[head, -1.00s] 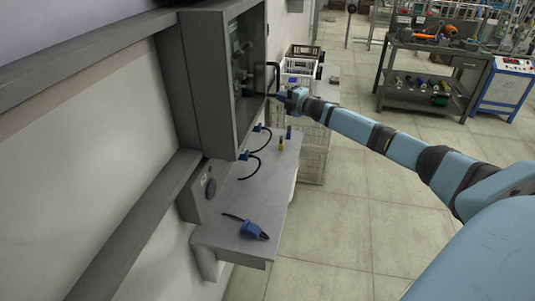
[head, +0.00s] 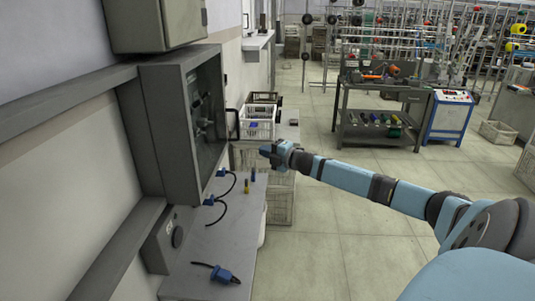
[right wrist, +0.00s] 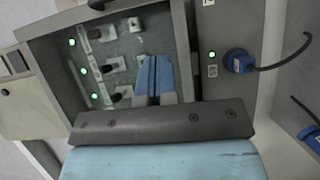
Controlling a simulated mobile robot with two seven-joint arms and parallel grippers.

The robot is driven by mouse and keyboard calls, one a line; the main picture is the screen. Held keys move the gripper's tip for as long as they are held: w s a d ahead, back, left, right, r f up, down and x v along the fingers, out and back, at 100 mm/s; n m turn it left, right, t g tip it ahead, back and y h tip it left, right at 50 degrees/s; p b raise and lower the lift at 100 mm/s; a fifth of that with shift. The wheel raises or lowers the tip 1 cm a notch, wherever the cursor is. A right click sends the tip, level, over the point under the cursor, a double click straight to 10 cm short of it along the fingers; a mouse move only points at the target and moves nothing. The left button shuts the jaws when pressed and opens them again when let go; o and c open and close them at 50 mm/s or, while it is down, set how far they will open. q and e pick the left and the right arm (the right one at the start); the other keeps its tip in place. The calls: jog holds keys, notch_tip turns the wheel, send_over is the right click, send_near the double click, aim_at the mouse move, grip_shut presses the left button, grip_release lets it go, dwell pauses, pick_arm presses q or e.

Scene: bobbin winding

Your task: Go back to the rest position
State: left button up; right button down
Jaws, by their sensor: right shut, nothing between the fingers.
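My right gripper (head: 268,151) is shut and empty, held in free air to the right of the wall cabinet, above the shelf. Its blue fingers (right wrist: 155,80) lie together in the right wrist view, in front of the cabinet. The grey wall cabinet (head: 163,125) has a dark handle (head: 232,123) on its right side, apart from the gripper. In the right wrist view the cabinet's panel (right wrist: 122,48) shows several dark knobs and lit green lamps. My left gripper is not in view.
A tool cart (head: 375,132) and a blue-white machine (head: 449,115) stand further back. The tiled floor (head: 350,235) before the shelf is clear.

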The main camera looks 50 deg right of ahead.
jog(key=shift+s+d+f, duration=0.1)
jog(key=shift+s+d, duration=0.05)
jog(key=shift+s, duration=0.15)
jog(key=s+a+f+m+g+p, duration=0.1)
jog(key=s+a+f+m+p, duration=0.15)
jog(key=s+a+f, duration=0.45)
jog(key=s+a+f+m+g+p, duration=0.1)
jog(key=s+a+f+m, duration=0.2)
jog(key=a+f, duration=0.5)
jog(key=s+a+f+m+g+p, duration=0.15)
jog(key=s+a+f, duration=0.25)
jog(key=a, duration=0.6)
jog(key=s+a+m+g+p, duration=0.3)
jog(key=s+a+m, duration=0.6)
jog(key=s+a, duration=1)
jog(key=shift+s+a+m+p, duration=0.2)
jog(key=shift+s+m+p, duration=0.15)
jog(key=shift+p, duration=0.7)
